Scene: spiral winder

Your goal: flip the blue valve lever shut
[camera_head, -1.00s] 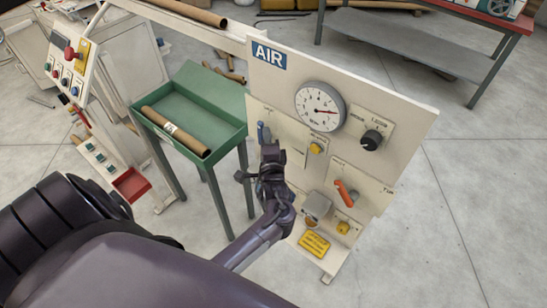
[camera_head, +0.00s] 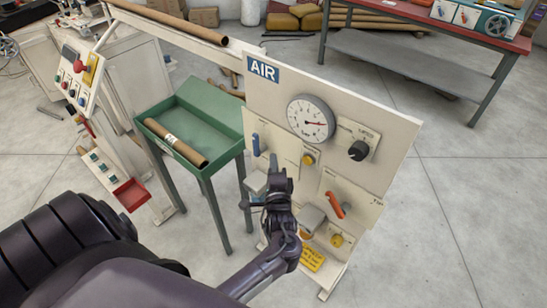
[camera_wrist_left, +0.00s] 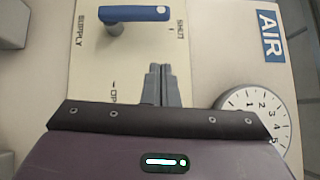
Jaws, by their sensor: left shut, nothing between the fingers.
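The blue valve lever (camera_head: 256,144) is on the upper left of the white AIR panel (camera_head: 400,150). In the left wrist view the lever (camera_wrist_left: 138,14) lies along the top of its plate, beside printed SUPPLY and SHUT labels. My left gripper (camera_head: 273,160) is in front of the panel, a little right of and below the lever in the head view. In the wrist view its fingers (camera_wrist_left: 160,70) are together and empty, below the lever's right end with a visible gap in the picture. My right gripper is not in view.
A pressure gauge (camera_head: 311,118), a black knob (camera_head: 358,150) and an orange lever (camera_head: 335,204) share the panel. A green tray table (camera_head: 217,168) holding a brown tube (camera_head: 176,149) stands left of it. Open floor lies to the right.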

